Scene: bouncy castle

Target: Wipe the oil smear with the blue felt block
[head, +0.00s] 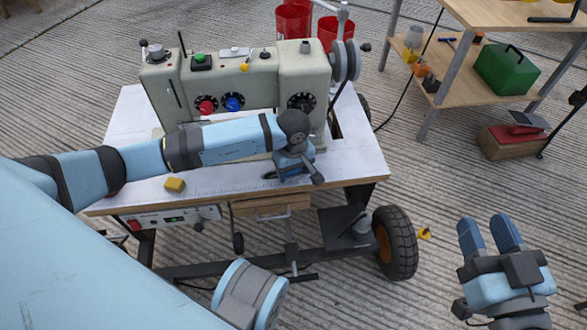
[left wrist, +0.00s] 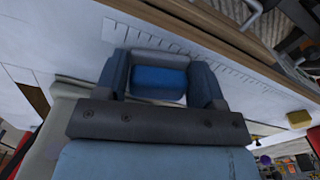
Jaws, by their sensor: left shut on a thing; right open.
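My left gripper (head: 292,172) is low over the white top of the sewing-machine table, in front of the machine. In the left wrist view its two fingers (left wrist: 160,82) are shut on the blue felt block (left wrist: 158,80), with one finger at each side of it. The arm and wrist hide the block in the head view. I cannot make out the oil smear in either view; it may be hidden under the gripper or block. My right gripper (head: 490,234) is open and empty, out over the floor at the lower right.
The beige machine (head: 235,85) with knobs stands at the back of the white table (head: 350,165). A yellow block (head: 175,185) lies near the front edge, left of my left gripper. A wooden shelf (head: 455,85) with a green box (head: 507,70) stands at the right.

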